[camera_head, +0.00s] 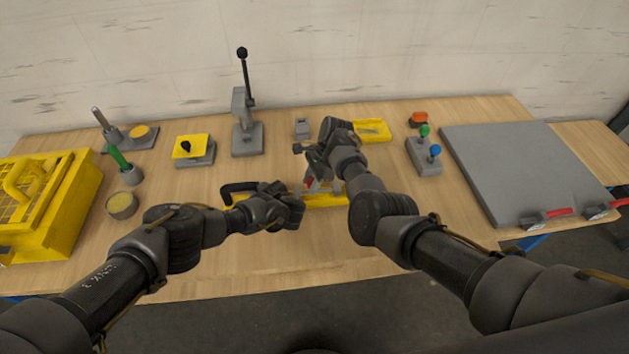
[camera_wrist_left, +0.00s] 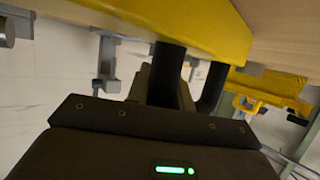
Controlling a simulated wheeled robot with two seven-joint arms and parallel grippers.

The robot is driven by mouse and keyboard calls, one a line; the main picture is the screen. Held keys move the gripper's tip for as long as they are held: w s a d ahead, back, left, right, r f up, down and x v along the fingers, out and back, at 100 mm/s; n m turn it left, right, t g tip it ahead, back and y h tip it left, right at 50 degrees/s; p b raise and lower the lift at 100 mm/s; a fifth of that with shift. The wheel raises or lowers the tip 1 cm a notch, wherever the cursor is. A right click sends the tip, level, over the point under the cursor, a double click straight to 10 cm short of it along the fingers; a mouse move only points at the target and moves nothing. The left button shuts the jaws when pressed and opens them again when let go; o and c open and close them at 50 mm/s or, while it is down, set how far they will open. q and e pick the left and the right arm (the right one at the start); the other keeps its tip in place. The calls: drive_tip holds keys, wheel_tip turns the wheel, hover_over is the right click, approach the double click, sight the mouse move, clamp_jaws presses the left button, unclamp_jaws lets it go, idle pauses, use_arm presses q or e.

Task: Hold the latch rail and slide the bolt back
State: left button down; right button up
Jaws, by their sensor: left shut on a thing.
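The yellow latch rail (camera_head: 322,201) lies on the table in front of me, with a black handle (camera_head: 236,188) at its left end. My left gripper (camera_head: 262,198) is at the rail's left part, shut on the black handle. In the left wrist view the rail (camera_wrist_left: 190,25) crosses the top, and the black handle (camera_wrist_left: 213,88) runs down from it to the jaws. My right gripper (camera_head: 312,146) is above and behind the rail; its jaw opening is not clear. Small red and grey parts, perhaps the bolt (camera_head: 318,184), show on the rail, partly hidden by my right arm.
A grey lever stand (camera_head: 247,138), a yellow-topped switch box (camera_head: 194,150) and a yellow tray (camera_head: 372,130) stand behind the rail. A yellow crate (camera_head: 52,205) is at the left. A joystick box (camera_head: 424,158) and a large grey panel (camera_head: 525,170) are at the right. The front table strip is clear.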

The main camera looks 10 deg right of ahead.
use_arm(q)
drive_tip(key=shift+d, duration=0.15)
use_arm(e)
drive_tip(key=o, duration=0.3)
drive_tip(key=shift+o, duration=0.2)
drive_tip(key=shift+d, duration=0.1)
drive_tip(key=v, duration=1.2)
use_arm(q)
drive_tip(key=c, duration=1.1)
unclamp_jaws()
drive_tip(key=shift+c, duration=0.2)
